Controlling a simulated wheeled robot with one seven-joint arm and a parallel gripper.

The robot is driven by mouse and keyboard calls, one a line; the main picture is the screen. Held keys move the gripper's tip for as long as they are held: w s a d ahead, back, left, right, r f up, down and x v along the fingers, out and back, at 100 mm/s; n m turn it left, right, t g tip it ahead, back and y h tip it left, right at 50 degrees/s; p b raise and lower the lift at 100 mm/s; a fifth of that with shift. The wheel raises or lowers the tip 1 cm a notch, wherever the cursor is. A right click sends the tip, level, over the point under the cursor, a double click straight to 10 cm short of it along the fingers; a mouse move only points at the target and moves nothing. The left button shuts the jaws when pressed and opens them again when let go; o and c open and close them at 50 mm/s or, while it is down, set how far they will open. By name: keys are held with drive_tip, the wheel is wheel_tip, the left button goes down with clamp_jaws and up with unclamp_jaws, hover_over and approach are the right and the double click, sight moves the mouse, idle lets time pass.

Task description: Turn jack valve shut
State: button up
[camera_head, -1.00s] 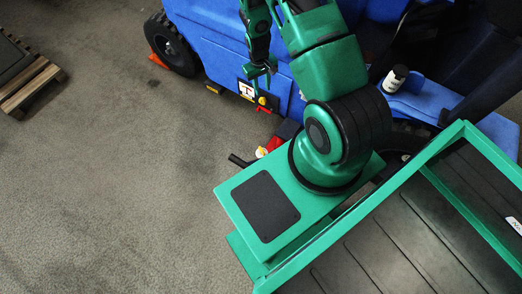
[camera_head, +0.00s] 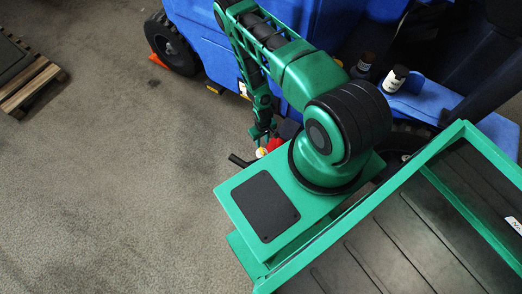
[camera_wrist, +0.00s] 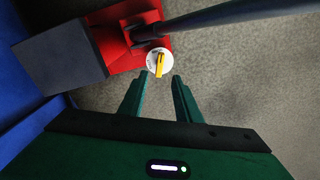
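The jack valve is a white round dial with a yellow bar handle (camera_wrist: 159,65) on the red jack (camera_wrist: 118,38) in the wrist view. The valve also shows small in the head view (camera_head: 261,152), close to my gripper. My gripper (camera_wrist: 158,86) is open, its two green fingers apart with nothing between them. The fingertips are just short of the dial in the wrist view, one to each side of its centre line. I cannot tell how deep the gap to the dial is. The marks on the dial are too small to read.
The jack's black handle (camera_wrist: 220,16) passes close above the dial. A dark grey block (camera_wrist: 62,58) adjoins the jack. The blue vehicle (camera_head: 195,30) stands behind, with two bottles (camera_head: 395,78) on its ledge. Open floor (camera_head: 120,170) lies to the left.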

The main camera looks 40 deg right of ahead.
sight(262, 150)
wheel_tip(262, 150, down, 9)
drive_tip(key=shift+f, duration=0.15)
idle(0.4)
